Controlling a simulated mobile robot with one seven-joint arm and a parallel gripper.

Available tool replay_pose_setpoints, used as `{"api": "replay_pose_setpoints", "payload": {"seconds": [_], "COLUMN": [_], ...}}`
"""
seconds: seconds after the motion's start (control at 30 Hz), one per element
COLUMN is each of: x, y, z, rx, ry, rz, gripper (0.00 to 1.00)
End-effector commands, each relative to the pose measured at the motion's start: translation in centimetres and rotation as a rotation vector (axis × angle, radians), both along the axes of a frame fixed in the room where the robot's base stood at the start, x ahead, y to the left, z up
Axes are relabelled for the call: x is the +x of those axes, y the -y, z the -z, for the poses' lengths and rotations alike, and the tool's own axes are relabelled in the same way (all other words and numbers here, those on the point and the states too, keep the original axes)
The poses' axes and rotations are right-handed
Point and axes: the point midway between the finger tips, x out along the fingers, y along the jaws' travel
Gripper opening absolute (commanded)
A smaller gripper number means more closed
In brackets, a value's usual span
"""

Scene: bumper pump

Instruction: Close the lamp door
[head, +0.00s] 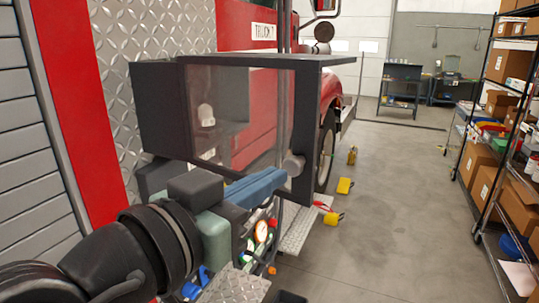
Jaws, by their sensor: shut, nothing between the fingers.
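The lamp door (304,130) is a dark-framed, see-through panel on the dark lamp box (155,108), which is mounted on the truck's side. The door stands out from the box at an angle and looks open. A round grey knob (293,165) sits low on its right edge. A pale lamp shape (206,115) shows through the pane. My gripper (281,177) has blue fingers, shut and empty, near the door's lower edge just left of the knob. I cannot tell whether the fingertips touch the door.
Below my gripper is a pump panel with a gauge (261,231) and hoses. A diamond-plate step (298,229) and yellow objects (345,186) lie to the right. A shelf (508,140) with boxes stands at far right.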

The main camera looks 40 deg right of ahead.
Motion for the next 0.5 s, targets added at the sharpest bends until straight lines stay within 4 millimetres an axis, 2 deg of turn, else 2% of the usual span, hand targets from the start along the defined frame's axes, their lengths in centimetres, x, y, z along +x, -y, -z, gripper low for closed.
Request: {"api": "replay_pose_setpoints", "payload": {"seconds": [0.1,0.2,0.5], "x": [0.3,0.4,0.5], "y": [1.5,2.1,2.4], "z": [-0.1,0.0,0.2], "rx": [0.001,0.001,0.001], "ry": [-0.003,-0.001,0.0], "rz": [0.002,0.001,-0.001], "gripper": [0.0,0.0,0.0]}}
